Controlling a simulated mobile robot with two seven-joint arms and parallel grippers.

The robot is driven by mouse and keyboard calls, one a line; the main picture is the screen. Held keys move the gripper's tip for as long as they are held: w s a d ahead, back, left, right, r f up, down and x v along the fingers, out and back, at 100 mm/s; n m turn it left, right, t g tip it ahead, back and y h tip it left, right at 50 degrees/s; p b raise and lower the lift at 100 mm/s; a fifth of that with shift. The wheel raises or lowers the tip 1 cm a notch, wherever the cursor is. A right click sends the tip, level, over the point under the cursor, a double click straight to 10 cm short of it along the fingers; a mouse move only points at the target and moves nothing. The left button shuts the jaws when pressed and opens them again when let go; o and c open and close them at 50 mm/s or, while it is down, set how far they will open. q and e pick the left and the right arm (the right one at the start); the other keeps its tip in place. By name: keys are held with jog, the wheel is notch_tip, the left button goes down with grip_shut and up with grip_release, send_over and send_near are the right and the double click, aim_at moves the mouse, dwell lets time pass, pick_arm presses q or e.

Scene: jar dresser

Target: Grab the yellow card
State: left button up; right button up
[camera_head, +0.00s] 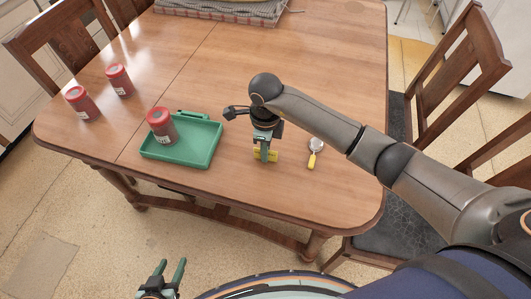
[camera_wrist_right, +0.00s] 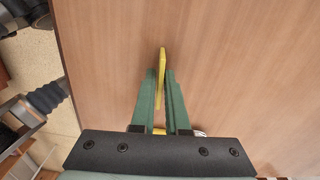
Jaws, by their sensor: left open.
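The yellow card (camera_head: 274,156) is near the front edge of the wooden table, at the right gripper's fingertips. In the right wrist view the card (camera_wrist_right: 162,52) shows almost edge-on between the fingers and reaches past their tips. My right gripper (camera_head: 264,155) points down over it, its fingers close together on either side, shut on the card. It also shows in the right wrist view (camera_wrist_right: 161,75). Whether the card touches the tabletop is not clear. My left gripper (camera_head: 171,264) is open and empty, low in the head view, in front of the table.
A green tray (camera_head: 205,151) with a red-lidded jar (camera_head: 160,127) on it stands left of my right gripper. Two similar jars (camera_head: 76,103) (camera_head: 120,80) stand farther left. A spoon-like item with a yellow handle (camera_head: 312,159) lies close on the right. The table's middle is clear.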

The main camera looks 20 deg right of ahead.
grip_shut()
jog(key=shift+r, duration=0.1)
